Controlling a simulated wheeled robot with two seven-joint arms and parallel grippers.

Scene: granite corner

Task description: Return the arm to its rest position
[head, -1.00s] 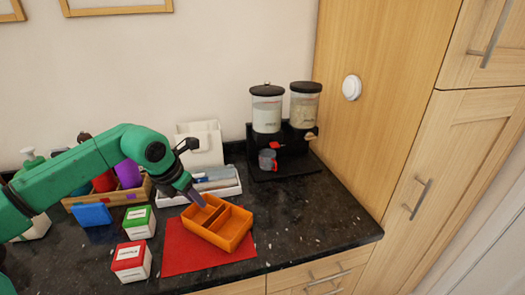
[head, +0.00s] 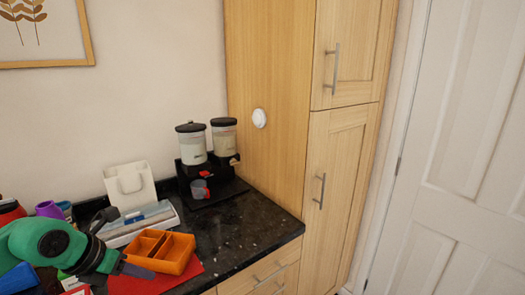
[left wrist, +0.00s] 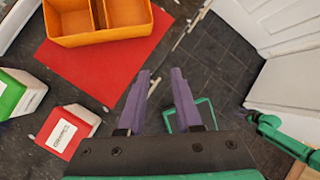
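My left gripper (head: 138,271) comes in from the left in the head view, near the front left side of the orange divided tray (head: 172,254) and over the red mat (head: 190,277). In the left wrist view its two purple fingers (left wrist: 165,100) stand apart with nothing between them. The tray (left wrist: 120,15) and red mat (left wrist: 110,65) lie beyond the fingers at upper left there. My right arm (left wrist: 285,140) shows small and green at the right of the wrist view; its gripper is too small to read.
A double dispenser (head: 205,150) with a grey-red mug (head: 200,190) stands at the back of the dark counter (head: 255,225). Green (left wrist: 15,95) and red (left wrist: 68,130) boxes stand left of the fingers. A tall wooden cabinet (head: 335,180) borders the counter at right.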

